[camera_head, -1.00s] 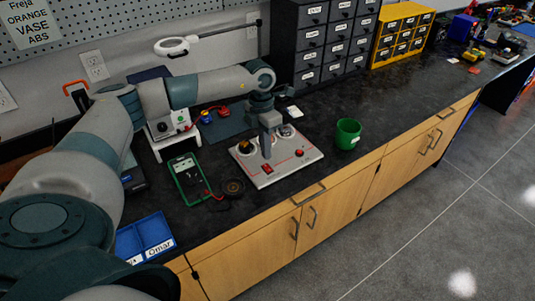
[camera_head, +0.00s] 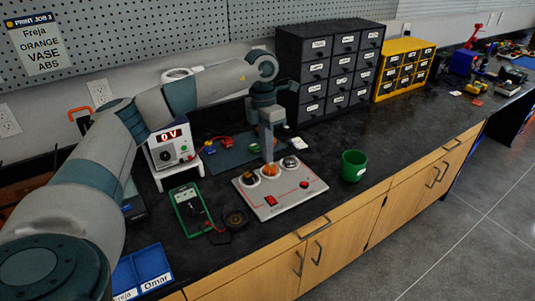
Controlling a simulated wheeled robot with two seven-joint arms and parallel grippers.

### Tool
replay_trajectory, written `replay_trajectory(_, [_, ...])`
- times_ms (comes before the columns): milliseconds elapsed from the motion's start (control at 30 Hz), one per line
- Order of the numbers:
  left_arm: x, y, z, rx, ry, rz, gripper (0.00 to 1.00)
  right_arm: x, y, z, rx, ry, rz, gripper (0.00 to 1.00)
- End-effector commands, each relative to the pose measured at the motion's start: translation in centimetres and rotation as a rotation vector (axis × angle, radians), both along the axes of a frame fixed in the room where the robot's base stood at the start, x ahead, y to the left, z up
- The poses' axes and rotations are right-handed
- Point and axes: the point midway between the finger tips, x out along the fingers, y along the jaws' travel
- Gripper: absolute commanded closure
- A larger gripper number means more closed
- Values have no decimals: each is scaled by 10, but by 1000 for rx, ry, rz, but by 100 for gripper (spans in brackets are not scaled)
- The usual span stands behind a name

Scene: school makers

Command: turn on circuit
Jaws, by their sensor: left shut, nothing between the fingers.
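The circuit board (camera_head: 285,205) is a light grey panel lying flat on the dark bench, with red traces. It carries a red rocker switch (camera_head: 271,200), a small red button (camera_head: 304,184) and a row of round parts at its back edge. My left gripper (camera_head: 269,161) is shut and empty, pointing down at the middle round part (camera_head: 271,170), which looks orange and is partly hidden by the fingers. I cannot tell whether they touch. The power supply (camera_head: 174,150) on a white stand shows a red "0 V". My right gripper is out of view.
A green multimeter (camera_head: 188,212) and a round black part (camera_head: 236,219) lie left of the board. A green cup (camera_head: 353,166) stands to its right. Black drawers (camera_head: 330,75) and yellow drawers (camera_head: 402,70) stand behind. A blue tray (camera_head: 150,258) sits at the front left.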

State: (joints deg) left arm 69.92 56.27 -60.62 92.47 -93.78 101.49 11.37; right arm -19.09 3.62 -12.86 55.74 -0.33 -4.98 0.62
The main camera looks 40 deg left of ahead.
Motion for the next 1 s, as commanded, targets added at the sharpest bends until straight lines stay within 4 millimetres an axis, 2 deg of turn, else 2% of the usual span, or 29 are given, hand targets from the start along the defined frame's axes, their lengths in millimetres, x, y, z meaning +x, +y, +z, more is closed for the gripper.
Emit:
replay_trajectory(233, [0, -1, 0, 1, 3, 23, 100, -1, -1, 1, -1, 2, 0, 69])
replay_trajectory(433, [0, -3, 1, 7, 16, 143, 100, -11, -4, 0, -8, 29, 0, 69])
replay_trajectory(667, [-1, -9, 2, 21, 49, 421, 100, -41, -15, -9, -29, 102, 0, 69])
replay_trajectory(1000, [-4, -15, 2, 45, 104, 923, 100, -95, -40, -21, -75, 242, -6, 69])
